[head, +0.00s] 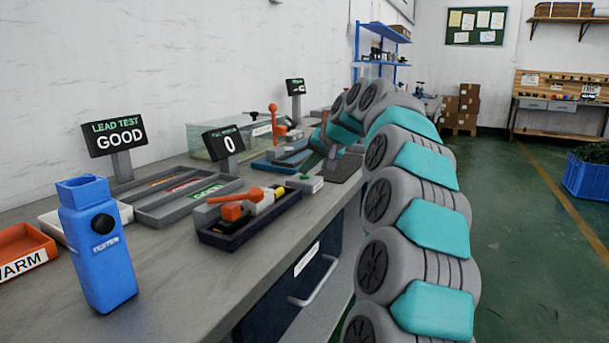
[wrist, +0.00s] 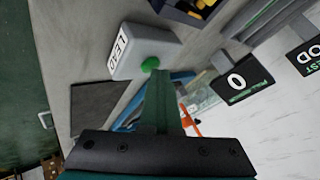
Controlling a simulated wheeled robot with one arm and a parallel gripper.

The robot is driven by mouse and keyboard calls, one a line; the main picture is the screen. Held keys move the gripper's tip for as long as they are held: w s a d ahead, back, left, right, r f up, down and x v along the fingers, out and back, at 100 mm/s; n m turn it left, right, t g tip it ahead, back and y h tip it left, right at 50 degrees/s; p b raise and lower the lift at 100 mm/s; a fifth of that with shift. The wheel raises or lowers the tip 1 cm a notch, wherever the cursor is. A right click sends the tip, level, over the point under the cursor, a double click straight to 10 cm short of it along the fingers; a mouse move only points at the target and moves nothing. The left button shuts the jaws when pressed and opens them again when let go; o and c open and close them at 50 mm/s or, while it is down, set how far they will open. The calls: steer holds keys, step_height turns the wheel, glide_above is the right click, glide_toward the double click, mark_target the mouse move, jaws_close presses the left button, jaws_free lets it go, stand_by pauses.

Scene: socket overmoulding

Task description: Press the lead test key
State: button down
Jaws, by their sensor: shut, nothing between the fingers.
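In the head view the box (head: 305,184) sits near the bench's front edge. My gripper (wrist: 160,75) is shut and empty, its fingertips right at the green button; I cannot tell whether they touch it. In the head view my gripper (head: 309,166) reaches down just above the box. A black display (head: 114,134) reads "LEAD TEST GOOD".
A blue tester (head: 98,245) stands at the bench's left front. A dark tray (head: 232,238) with orange and yellow tools lies left of the key. A display (head: 226,141) reads "0". A grey sorting tray (head: 160,207) lies behind.

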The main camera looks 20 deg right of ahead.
mark_target(306, 178)
steer(key=shift+r, duration=0.1)
steer(key=shift+r+p, duration=0.65)
steer(key=shift+r, duration=0.15)
step_height(306, 178, up, 5)
steer(key=p, duration=0.3)
stand_by(0.9)
